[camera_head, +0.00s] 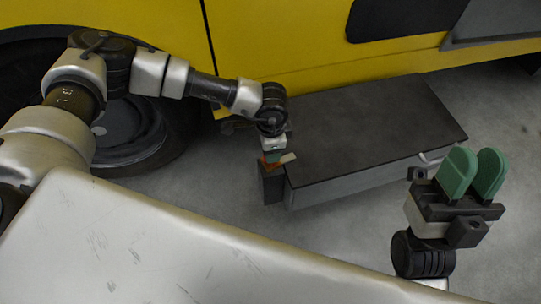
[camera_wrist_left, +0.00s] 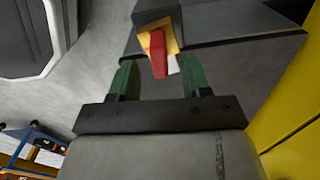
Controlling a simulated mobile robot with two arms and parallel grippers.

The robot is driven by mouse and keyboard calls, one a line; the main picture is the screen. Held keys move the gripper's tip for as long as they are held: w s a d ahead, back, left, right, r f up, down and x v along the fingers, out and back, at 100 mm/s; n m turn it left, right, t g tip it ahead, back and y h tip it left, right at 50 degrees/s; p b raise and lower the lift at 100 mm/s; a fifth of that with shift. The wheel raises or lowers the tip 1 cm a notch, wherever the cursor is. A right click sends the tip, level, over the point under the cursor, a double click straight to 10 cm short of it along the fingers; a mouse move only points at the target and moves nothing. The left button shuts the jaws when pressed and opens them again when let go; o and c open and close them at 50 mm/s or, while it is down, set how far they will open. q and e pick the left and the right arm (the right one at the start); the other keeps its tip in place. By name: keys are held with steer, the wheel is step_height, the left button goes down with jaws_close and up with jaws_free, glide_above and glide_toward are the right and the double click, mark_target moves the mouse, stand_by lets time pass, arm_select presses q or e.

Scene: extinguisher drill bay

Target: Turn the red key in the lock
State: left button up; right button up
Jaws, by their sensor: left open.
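The red key (camera_wrist_left: 158,58) stands out from a yellow-orange lock plate (camera_wrist_left: 174,36) in the left wrist view, with a small white piece beside it. My left gripper (camera_wrist_left: 159,80) is open, its green fingers on either side of the key with visible gaps, so it is not gripping it. In the head view my left gripper (camera_head: 273,155) is over the near left corner of the dark box, and the key is mostly hidden there. My right gripper (camera_head: 474,172) is raised at the right, its green fingers apart and nothing between them.
The long dark box (camera_head: 360,125) lies on the grey floor along a yellow vehicle (camera_head: 290,40). A wheel (camera_head: 130,130) is at the left. A blue-framed object (camera_wrist_left: 35,138) shows at the lower left of the wrist view. Floor right of the box is clear.

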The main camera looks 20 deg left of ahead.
arm_select(q)
step_height(320, 180, up, 5)
steer(key=shift+r+p, duration=0.1)
steer(key=shift+p, duration=0.6)
steer(key=shift+r, duration=0.9)
arm_select(e)
steer(key=w+f+g+h, duration=0.1)
steer(key=w+f+g, duration=0.2)
steer(key=w+g, duration=0.2)
steer(key=shift+w+a+f+g+h, duration=0.3)
steer(key=shift+w+a+g, duration=0.05)
steer(key=shift+a+g, duration=0.15)
arm_select(q)
steer(key=shift+s+f, duration=0.1)
steer(key=shift+s, duration=0.05)
